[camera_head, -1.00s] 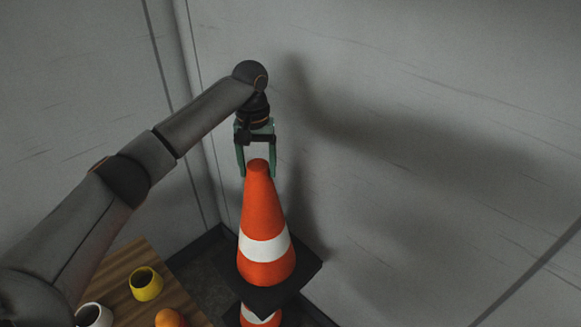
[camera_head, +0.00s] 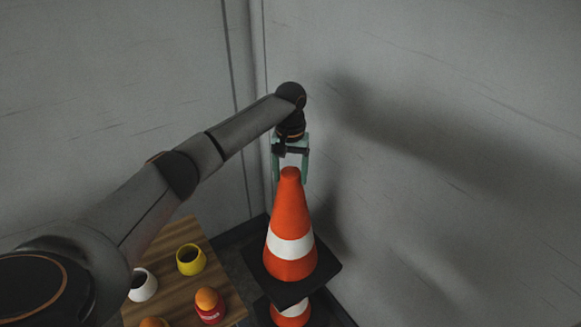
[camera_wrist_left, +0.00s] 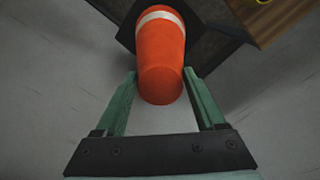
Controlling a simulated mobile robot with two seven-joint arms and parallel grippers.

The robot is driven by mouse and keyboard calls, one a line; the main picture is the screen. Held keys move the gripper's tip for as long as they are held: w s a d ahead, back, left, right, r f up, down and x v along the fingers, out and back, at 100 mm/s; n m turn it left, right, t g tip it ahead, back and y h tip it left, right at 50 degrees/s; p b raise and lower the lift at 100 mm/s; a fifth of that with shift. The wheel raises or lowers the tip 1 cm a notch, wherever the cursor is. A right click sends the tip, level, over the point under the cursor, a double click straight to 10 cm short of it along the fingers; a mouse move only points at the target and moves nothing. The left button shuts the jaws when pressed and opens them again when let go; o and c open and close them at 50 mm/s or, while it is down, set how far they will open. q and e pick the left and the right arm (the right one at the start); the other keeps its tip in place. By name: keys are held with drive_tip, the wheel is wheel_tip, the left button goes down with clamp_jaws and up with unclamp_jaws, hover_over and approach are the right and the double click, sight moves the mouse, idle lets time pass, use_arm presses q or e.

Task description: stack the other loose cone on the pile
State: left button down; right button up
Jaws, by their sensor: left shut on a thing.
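An orange cone (camera_head: 289,215) with a white band and a square black base (camera_head: 325,268) stands upright in the head view. My left gripper (camera_head: 290,172) is shut on its narrow top. The left wrist view shows the fingers (camera_wrist_left: 161,75) on either side of the cone's orange top (camera_wrist_left: 161,60). Below the black base, part of another orange-and-white cone (camera_head: 291,313) shows. The upper base hides most of that lower cone, and I cannot tell whether the two touch. My right gripper is not in view.
A wooden table (camera_head: 185,290) stands left of the cones. On it are a yellow cup (camera_head: 191,260), a white cup (camera_head: 143,286) and a red cup (camera_head: 210,312) with an orange ball (camera_head: 206,298) at its top. Grey walls meet in a corner close behind the cones.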

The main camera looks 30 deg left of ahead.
use_arm(q)
drive_tip(key=shift+f, duration=2.5)
drive_tip(key=shift+w+f+b, duration=0.1)
drive_tip(key=shift+f+b, duration=0.7)
drive_tip(key=shift+f, duration=0.9)
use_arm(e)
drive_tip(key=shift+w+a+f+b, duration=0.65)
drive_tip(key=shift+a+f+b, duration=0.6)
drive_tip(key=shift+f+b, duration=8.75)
use_arm(q)
drive_tip(key=shift+f+b, duration=1.55)
drive_tip(key=shift+f, duration=12.85)
drive_tip(key=shift+f+b, duration=0.35)
drive_tip(key=shift+f, duration=0.1)
drive_tip(key=shift+f+b, duration=0.5)
drive_tip(key=shift+f, duration=0.15)
drive_tip(key=shift+f+b, duration=0.45)
drive_tip(key=shift+f, duration=0.2)
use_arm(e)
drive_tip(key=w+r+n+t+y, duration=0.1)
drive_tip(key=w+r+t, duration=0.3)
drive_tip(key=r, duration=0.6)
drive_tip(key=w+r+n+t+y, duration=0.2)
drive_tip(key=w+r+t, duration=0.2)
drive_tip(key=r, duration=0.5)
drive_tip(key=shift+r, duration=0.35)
